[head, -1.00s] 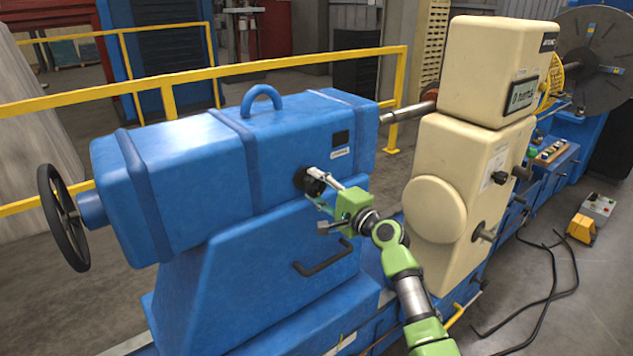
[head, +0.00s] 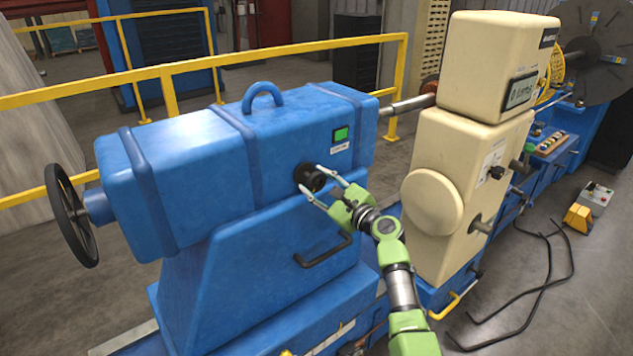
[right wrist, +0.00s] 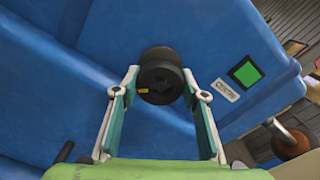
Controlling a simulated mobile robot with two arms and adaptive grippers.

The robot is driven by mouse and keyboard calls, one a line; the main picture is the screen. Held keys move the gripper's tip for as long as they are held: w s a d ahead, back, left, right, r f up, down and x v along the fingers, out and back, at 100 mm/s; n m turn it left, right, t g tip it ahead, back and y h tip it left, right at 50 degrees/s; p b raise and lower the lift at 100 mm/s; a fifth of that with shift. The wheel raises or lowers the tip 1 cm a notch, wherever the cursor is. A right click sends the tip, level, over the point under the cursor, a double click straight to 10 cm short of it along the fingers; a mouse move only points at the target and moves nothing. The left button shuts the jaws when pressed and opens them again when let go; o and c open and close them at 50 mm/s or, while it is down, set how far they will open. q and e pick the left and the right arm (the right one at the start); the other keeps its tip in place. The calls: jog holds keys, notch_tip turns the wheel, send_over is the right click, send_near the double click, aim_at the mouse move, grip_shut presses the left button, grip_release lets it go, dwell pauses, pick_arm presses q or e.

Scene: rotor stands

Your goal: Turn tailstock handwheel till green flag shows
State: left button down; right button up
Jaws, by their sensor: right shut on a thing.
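The blue tailstock (head: 205,170) stands at the left of the head view. A large black spoked handwheel (head: 68,215) is on its left end, with no gripper near it. A small round black knob (head: 309,178) sticks out of its side. It also shows in the right wrist view (right wrist: 160,76), with a short yellow mark on its face. My right gripper (head: 325,183) is shut on this knob, one finger on each side. The flag window (head: 341,135) above the knob shows green, and is green in the right wrist view too (right wrist: 246,73). My left gripper is out of view.
A black bar handle (head: 322,250) is below the knob. A cream housing (head: 455,170) stands close to the right of my right arm. A yellow rail (head: 250,66) runs behind. Black cables (head: 535,290) and a yellow foot pedal (head: 579,216) lie on the floor at right.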

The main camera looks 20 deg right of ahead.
jog(key=shift+f+m, duration=0.1)
jog(key=shift+m, duration=0.7)
jog(key=o, duration=1.1)
jog(key=v, duration=1.2)
